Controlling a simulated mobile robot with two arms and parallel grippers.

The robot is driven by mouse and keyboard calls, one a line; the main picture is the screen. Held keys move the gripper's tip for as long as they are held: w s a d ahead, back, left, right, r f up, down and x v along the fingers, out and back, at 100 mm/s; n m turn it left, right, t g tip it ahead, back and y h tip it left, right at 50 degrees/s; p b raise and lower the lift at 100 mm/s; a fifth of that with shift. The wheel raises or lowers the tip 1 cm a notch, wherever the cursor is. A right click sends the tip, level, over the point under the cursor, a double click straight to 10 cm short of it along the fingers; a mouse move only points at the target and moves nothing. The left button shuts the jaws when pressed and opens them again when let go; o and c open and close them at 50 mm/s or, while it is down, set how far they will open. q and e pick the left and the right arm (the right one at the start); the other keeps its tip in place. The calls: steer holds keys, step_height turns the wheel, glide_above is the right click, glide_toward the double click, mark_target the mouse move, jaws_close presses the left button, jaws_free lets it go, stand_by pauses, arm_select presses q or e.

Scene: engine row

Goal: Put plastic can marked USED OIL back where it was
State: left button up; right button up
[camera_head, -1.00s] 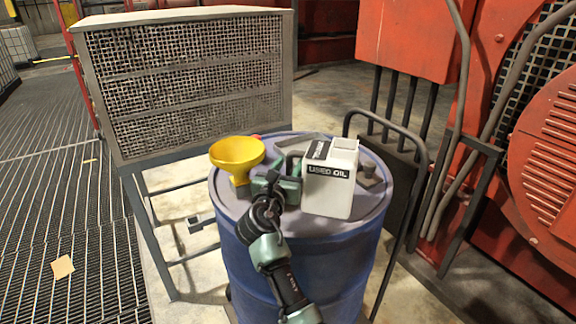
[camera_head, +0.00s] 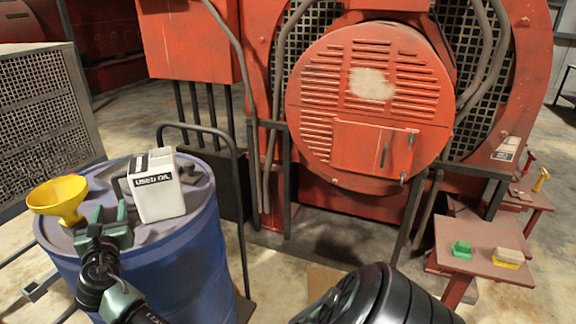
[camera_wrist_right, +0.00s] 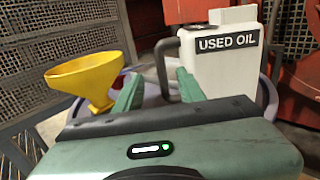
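The white plastic can marked USED OIL (camera_head: 157,197) stands upright on top of the blue drum (camera_head: 190,255). In the right wrist view the can (camera_wrist_right: 222,75) shows its label and a grey handle (camera_wrist_right: 162,62) on its left side. My right gripper (camera_head: 110,222) is low over the drum top, just left of the can. Its two green fingers (camera_wrist_right: 158,92) are apart, and the handle shows between and beyond them. I cannot tell whether a finger touches the handle. My left gripper is not in view.
A yellow funnel (camera_head: 60,199) stands on the drum left of my right gripper. A mesh cage (camera_head: 45,110) is behind it. A dark cart handle (camera_head: 205,128) rises beside the drum. The red engine (camera_head: 370,100) fills the back. A red table (camera_head: 485,245) at right holds small green and yellow-beige items.

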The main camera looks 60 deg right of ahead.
steer(key=s+a+f+m+t+y, duration=0.3)
steer(key=s+a+f+m+y, duration=0.3)
steer(key=a+f+m+y, duration=0.35)
steer(key=s+a+f+m+g+y, duration=0.15)
steer(key=s+f, duration=0.25)
steer(key=f, duration=0.6)
steer(key=s+a+f+m+g, duration=0.2)
steer(key=s+f+m+g, duration=0.15)
steer(key=f, duration=0.65)
steer(key=s+a+f+m+g, duration=0.15)
steer(key=s+f, duration=0.25)
steer(key=f, duration=0.5)
steer(key=s+d+f+m+g+y, duration=0.1)
steer(key=s+f+m+g, duration=0.3)
steer(key=s+f, duration=1.45)
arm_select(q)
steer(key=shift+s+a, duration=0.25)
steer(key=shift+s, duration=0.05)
arm_select(e)
steer(key=s+d+f+m+g, duration=0.1)
steer(key=s+f, duration=0.3)
steer(key=s, duration=0.9)
steer(key=s+d+f+m+g, duration=0.1)
steer(key=s+f+m+g, duration=0.3)
steer(key=s, duration=0.9)
steer(key=shift+d+f+m, duration=0.25)
steer(key=shift+d+m, duration=0.05)
steer(key=shift+d, duration=0.1)
